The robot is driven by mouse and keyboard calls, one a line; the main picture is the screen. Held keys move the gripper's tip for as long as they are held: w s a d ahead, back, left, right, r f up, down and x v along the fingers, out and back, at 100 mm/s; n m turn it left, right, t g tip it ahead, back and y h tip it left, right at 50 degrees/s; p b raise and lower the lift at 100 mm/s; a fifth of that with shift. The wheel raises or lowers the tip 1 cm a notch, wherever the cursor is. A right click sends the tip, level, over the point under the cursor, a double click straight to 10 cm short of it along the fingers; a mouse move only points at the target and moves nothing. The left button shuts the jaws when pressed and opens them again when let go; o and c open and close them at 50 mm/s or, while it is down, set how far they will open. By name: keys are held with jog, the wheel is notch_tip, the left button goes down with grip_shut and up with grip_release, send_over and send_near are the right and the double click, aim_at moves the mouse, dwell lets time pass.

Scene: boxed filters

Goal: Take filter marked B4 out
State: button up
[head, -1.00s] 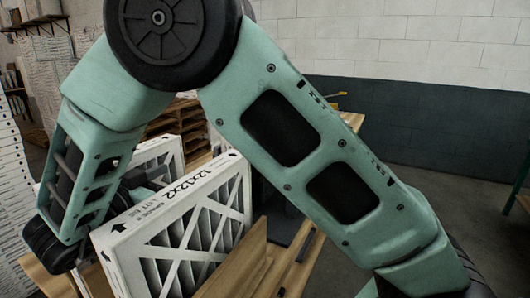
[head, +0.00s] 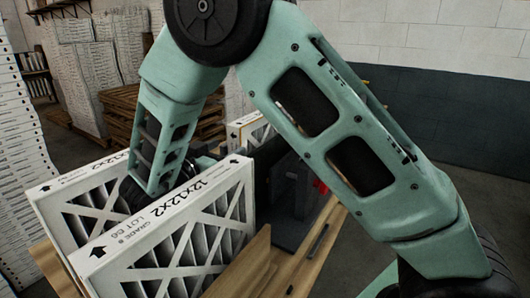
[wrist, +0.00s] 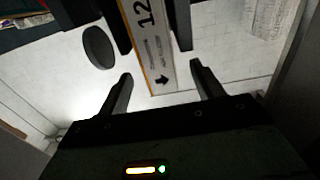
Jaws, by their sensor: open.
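A white-framed pleated filter (head: 185,245) stands upright in front in the head view. Another filter with an orange-edged top (head: 243,121) shows partly behind my arm. In the wrist view, a filter's white top edge (wrist: 148,45) with an orange border, "12" and an arrow lies between and just ahead of my gripper's (wrist: 162,80) open, empty fingers. Its lot mark is unreadable. My fingers are hidden in the head view.
The filters stand by a wooden board (head: 245,265). A dark grey fixture (head: 292,205) with a red part stands to the right of the front filter. Stacked pallets (head: 120,112) and tall white stacks (head: 22,180) are at the left. The floor at right looks clear.

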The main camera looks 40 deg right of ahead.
aim_at(233, 144)
jog(key=x, duration=0.3)
jog(key=shift+p, duration=0.35)
jog(key=shift+p+x, duration=1.25)
jog(key=shift+x, duration=1.45)
jog(key=shift+s+f, duration=0.1)
grip_shut()
